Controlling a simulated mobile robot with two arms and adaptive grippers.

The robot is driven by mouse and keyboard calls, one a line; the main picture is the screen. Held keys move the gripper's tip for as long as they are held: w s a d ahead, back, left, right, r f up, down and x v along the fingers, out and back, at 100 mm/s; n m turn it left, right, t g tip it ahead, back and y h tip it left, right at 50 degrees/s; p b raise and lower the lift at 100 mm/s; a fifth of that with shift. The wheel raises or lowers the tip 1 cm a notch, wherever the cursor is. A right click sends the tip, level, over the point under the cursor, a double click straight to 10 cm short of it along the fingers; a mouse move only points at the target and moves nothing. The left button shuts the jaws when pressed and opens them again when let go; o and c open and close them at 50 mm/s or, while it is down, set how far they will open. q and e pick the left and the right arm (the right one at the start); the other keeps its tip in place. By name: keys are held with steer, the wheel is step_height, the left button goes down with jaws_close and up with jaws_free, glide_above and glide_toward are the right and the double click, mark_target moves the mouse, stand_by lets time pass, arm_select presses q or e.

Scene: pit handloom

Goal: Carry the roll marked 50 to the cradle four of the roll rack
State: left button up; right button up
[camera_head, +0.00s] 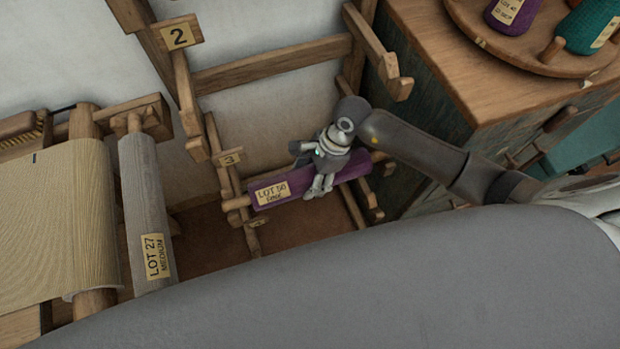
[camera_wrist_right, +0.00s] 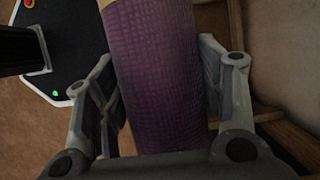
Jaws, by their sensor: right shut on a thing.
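The purple roll (camera_head: 355,169) carries a label reading LOT 50. It lies across the lower part of the wooden roll rack (camera_head: 270,72), near the plate marked 3 (camera_head: 229,158). My right gripper (camera_head: 319,188) is shut on the roll around its middle. In the right wrist view the purple roll (camera_wrist_right: 155,80) runs between the two fingers. A lower plate (camera_head: 257,222) sits below the roll's labelled end, too small to read. I cannot tell whether the roll rests on any cradle. My left gripper is not in view.
A grey roll marked LOT 27 (camera_head: 146,205) and a loom with beige cloth (camera_head: 60,210) stand at the left. A wooden cabinet (camera_head: 470,60) with a round tray (camera_head: 540,60) of yarn cones is at the right. The upper cradles by plate 2 (camera_head: 178,36) look empty.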

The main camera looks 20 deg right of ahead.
steer(key=shift+f, duration=0.1)
steer(key=o, duration=1.7)
steer(key=shift+f, duration=0.1)
steer(key=shift+c, duration=0.2)
steer(key=shift+d+r+p, duration=0.1)
steer(key=shift+r+p, duration=0.2)
steer(key=shift+r, duration=0.1)
steer(key=p+v, duration=0.6)
steer(key=v, duration=0.4)
steer(key=shift+d+r, duration=0.35)
steer(key=shift+r, duration=0.3)
